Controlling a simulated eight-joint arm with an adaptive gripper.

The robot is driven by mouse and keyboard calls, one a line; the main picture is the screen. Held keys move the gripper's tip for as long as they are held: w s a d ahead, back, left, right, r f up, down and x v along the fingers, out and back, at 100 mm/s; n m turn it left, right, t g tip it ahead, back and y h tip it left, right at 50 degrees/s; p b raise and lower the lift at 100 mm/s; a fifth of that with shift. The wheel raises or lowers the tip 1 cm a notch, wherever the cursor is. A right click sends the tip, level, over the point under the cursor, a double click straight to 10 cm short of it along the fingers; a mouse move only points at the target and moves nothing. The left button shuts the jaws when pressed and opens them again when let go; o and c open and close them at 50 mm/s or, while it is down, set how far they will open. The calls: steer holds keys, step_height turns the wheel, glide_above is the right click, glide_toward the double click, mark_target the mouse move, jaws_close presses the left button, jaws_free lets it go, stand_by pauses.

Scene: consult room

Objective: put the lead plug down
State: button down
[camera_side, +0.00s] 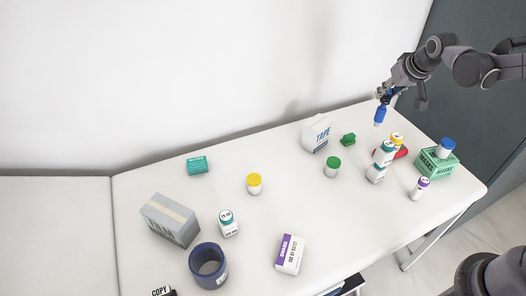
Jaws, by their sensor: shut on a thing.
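A blue lead plug (379,116) hangs upright below my gripper (385,96) at the upper right. My gripper is shut on its top end. The plug is in the air and appears to be near the back edge of the white table (300,185); its exact height cannot be told from this one view.
The table's middle front has free room.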

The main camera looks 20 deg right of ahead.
steer(key=s+a+n+y, duration=0.2)
steer(key=s+a+n, duration=0.2)
steer(key=a, duration=0.7)
steer(key=s+a+n+y, duration=0.3)
steer(key=s+a+n, duration=0.15)
steer(key=a, duration=0.75)
steer(key=w+a+f, duration=0.1)
steer(key=a+f, duration=1.1)
steer(key=f, duration=0.4)
steer(key=shift+f, duration=0.15)
steer(key=shift+f+n, duration=0.15)
steer(key=shift+n, duration=0.1)
steer(key=c, duration=1.1)
jaws_free()
steer(key=shift+o, duration=0.2)
